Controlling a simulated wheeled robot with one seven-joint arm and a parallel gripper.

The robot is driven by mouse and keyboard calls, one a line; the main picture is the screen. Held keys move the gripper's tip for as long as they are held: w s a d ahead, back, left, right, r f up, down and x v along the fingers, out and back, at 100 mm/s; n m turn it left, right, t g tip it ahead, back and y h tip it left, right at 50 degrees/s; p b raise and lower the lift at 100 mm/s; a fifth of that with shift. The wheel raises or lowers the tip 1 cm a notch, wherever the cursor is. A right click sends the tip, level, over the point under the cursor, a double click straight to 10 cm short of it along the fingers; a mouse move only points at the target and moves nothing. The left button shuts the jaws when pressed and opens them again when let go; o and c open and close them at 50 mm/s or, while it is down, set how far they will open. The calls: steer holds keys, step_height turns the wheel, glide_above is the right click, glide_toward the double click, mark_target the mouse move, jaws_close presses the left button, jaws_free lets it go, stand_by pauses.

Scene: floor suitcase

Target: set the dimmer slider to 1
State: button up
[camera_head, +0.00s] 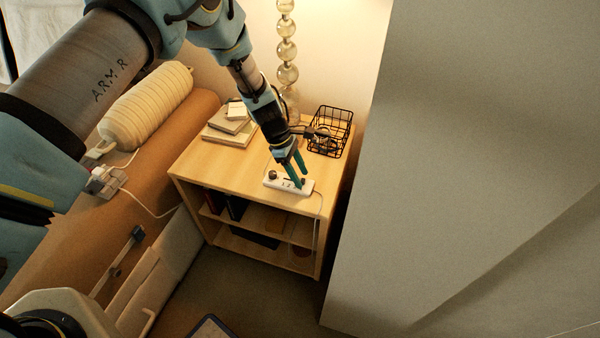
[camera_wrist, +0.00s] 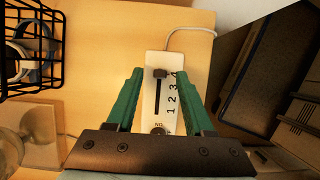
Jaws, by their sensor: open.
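The dimmer (camera_head: 288,187) is a white box lying on the wooden cabinet's top. In the wrist view the dimmer (camera_wrist: 152,62) has a dark slot with printed marks 1 to 4 beside it. Its dark slider knob (camera_wrist: 159,73) stands at the far end of the slot, beside the 4. A round knob (camera_wrist: 158,130) sits at the near end, partly hidden by my gripper. My gripper (camera_head: 297,173) is over the dimmer with its green fingers open. In the wrist view my gripper (camera_wrist: 159,75) has one fingertip on each side of the slider knob; contact is not visible.
A black wire basket (camera_head: 330,132), a beaded lamp (camera_head: 287,50) and stacked books (camera_head: 229,127) stand on the cabinet (camera_head: 205,163). A white cable (camera_wrist: 190,31) leaves the dimmer's far end. A large grey surface (camera_head: 470,150) rises close on the right.

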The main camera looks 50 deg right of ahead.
steer(key=shift+s+f, duration=0.15)
steer(key=shift+f, duration=0.15)
jaws_close()
stand_by(0.3)
stand_by(1.0)
